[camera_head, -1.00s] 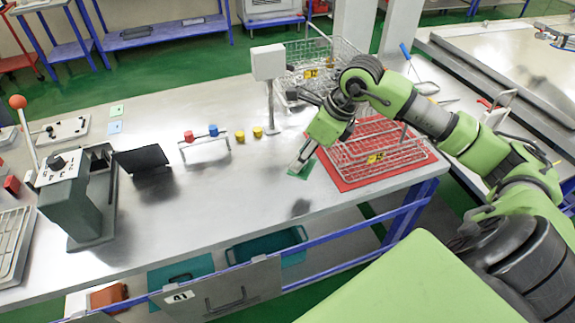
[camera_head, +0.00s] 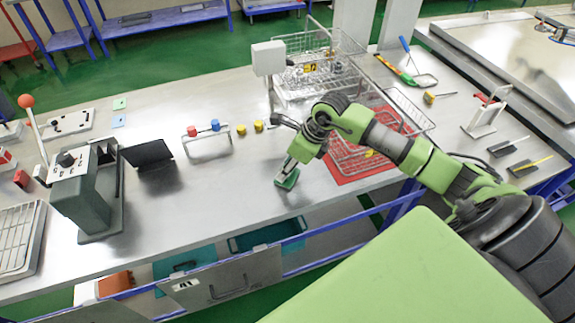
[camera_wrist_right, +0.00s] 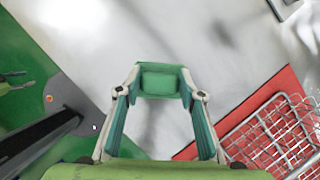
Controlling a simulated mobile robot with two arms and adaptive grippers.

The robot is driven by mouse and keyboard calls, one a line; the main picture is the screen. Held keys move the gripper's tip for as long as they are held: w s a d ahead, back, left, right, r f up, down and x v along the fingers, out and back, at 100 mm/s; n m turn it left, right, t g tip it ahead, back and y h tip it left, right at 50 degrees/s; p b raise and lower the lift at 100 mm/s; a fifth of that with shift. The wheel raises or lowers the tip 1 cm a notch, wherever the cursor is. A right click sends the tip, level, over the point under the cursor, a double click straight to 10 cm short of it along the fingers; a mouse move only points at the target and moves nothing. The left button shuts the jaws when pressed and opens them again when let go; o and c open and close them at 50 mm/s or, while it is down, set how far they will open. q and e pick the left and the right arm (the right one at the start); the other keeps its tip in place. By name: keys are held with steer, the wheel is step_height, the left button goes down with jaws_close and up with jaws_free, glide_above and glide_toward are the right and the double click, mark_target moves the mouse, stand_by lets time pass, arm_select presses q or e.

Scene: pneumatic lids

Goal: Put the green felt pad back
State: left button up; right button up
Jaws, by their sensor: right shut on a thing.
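The green felt pad (camera_head: 288,180) is between the fingertips of my right gripper (camera_head: 286,174), left of the red mat. It seems to be a little above the bench top, with a dark patch below it. In the right wrist view the pad (camera_wrist_right: 160,83) shows as a small dark green block between the two fingertips. A light green square (camera_head: 119,103) and a light blue square (camera_head: 118,121) lie flat at the back left of the bench. My left gripper is not in view.
The red mat (camera_head: 349,179) with a wire rack is right of my gripper. A wire basket (camera_head: 296,91) stands behind. Yellow pieces (camera_head: 258,126), a small stand (camera_head: 208,151) and a lever device (camera_head: 85,200) are to the left. The front middle of the bench is clear.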

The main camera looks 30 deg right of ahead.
steer(key=o, duration=1)
steer(key=shift+b+v, duration=1.95)
steer(key=shift+v, duration=4.1)
steer(key=shift+f, duration=0.1)
